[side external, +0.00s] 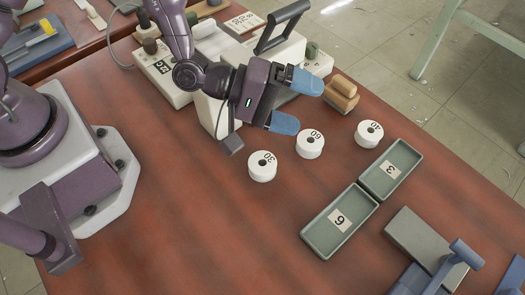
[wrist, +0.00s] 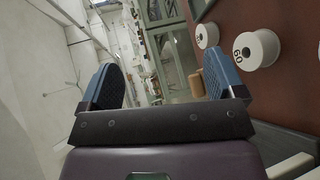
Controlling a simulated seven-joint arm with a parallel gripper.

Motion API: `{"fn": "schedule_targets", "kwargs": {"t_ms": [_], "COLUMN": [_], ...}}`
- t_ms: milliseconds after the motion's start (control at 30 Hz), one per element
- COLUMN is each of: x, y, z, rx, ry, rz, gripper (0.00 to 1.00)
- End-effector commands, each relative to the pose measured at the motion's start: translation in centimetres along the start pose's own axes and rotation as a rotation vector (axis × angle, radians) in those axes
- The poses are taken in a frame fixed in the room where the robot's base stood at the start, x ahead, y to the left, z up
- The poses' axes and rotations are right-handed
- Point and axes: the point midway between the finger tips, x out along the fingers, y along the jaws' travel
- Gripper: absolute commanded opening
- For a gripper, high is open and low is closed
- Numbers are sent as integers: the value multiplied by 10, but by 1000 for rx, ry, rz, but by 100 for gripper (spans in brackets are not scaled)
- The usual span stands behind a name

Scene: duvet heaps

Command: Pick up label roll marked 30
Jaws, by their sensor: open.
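The label roll marked 30 (side external: 262,168) is a white ring-shaped roll standing flat on the brown table, the nearest to my base of three rolls. The roll marked 60 (side external: 310,146) stands to its right, and it also shows in the wrist view (wrist: 257,48). A third roll (side external: 368,135) is farther right; its number is hard to read. My gripper (side external: 300,103) is open and empty, its blue fingers pointing right, above and beyond the 30 and 60 rolls. In the wrist view its fingers (wrist: 163,82) are spread apart with nothing between them.
Two green trays, marked 6 (side external: 318,245) and 3 (side external: 370,183), lie right of the rolls. A grey block (side external: 425,238) and a blue tool (side external: 455,260) are at lower right. Wooden blocks (side external: 341,94) and a white machine (side external: 285,50) stand behind my gripper. The front-left table is clear.

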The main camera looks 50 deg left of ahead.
Motion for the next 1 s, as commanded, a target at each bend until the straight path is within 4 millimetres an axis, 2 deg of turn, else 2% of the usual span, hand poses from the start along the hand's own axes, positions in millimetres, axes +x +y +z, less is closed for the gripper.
{"fn": "schedule_targets", "kwargs": {"t_ms": [33,200,300,400,500,600,1000], "x": [-5,-24,-38,-52,-62,-64,-22], "y": [-24,-77,-103,-125,-140,-146,-151], "z": [8,31,37,37,36,35,24], "rx": [-208,-845,-1146,-1366,-1499,-1554,-1556], "ry": [6,61,126,202,261,284,286], "rz": [-1,40,65,91,112,124,126], "gripper": [88,88,88,88,88,88,88]}}
